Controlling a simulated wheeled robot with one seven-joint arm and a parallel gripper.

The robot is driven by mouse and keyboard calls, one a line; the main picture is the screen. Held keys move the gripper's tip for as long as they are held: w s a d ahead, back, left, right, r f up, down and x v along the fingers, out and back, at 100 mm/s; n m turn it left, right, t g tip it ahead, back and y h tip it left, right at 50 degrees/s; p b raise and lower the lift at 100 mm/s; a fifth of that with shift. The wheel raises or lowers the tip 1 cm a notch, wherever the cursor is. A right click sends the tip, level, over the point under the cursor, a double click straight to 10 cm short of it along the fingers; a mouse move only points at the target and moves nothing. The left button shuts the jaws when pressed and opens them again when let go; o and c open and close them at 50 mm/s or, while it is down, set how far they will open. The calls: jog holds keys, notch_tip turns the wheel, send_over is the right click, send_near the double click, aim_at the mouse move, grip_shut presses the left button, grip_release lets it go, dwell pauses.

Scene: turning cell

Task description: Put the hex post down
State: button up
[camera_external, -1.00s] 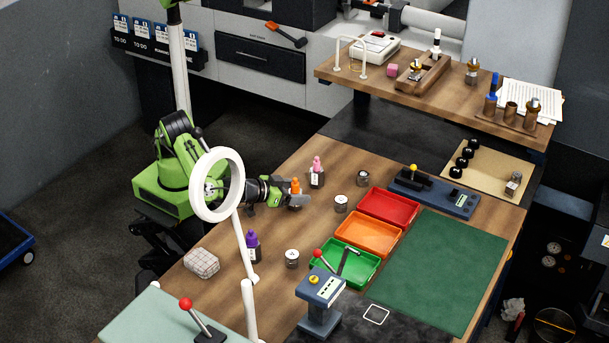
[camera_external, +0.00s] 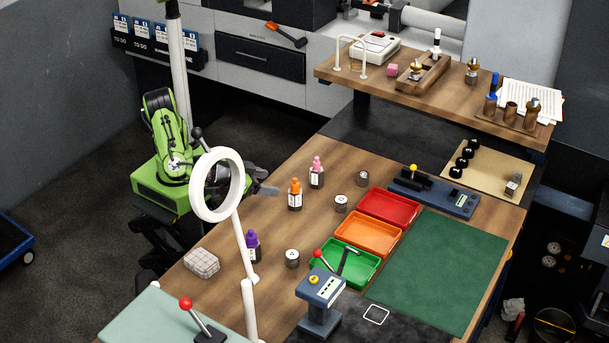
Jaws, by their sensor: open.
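My gripper (camera_external: 267,191) is open and empty. It is at the table's left edge, left of the orange-capped bottle (camera_external: 295,194) and apart from it. The white ring of a lamp (camera_external: 240,185) hides part of my wrist. I cannot tell for sure which thing is the hex post. Small grey metal pieces stand on the table: one (camera_external: 362,178) near the red tray, one (camera_external: 341,204) left of the trays, and one (camera_external: 292,258) near the green tray. Another metal piece (camera_external: 514,183) is on the tan board at the right.
Red (camera_external: 415,209), orange (camera_external: 397,236) and green (camera_external: 373,273) trays stand in a row beside a green mat (camera_external: 450,270). Pink-capped (camera_external: 317,172) and purple-capped (camera_external: 253,246) bottles stand nearby. The lamp's white pole and a grey lever press (camera_external: 320,300) rise in front.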

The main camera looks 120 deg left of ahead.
jog(key=s+a+r+m+g+h, duration=0.1)
jog(key=s+a+r+m+h, duration=0.2)
jog(key=a, duration=0.4)
jog(key=s+r+m+t+h, duration=0.1)
jog(key=s+m+h, duration=0.6)
jog(key=s, duration=1.5)
jog(key=shift+s+d+r+m, duration=0.15)
jog(key=shift+s+d+m, duration=0.3)
jog(key=shift+m, duration=0.15)
jog(key=shift+r+p, duration=2.35)
jog(key=shift+r, duration=0.05)
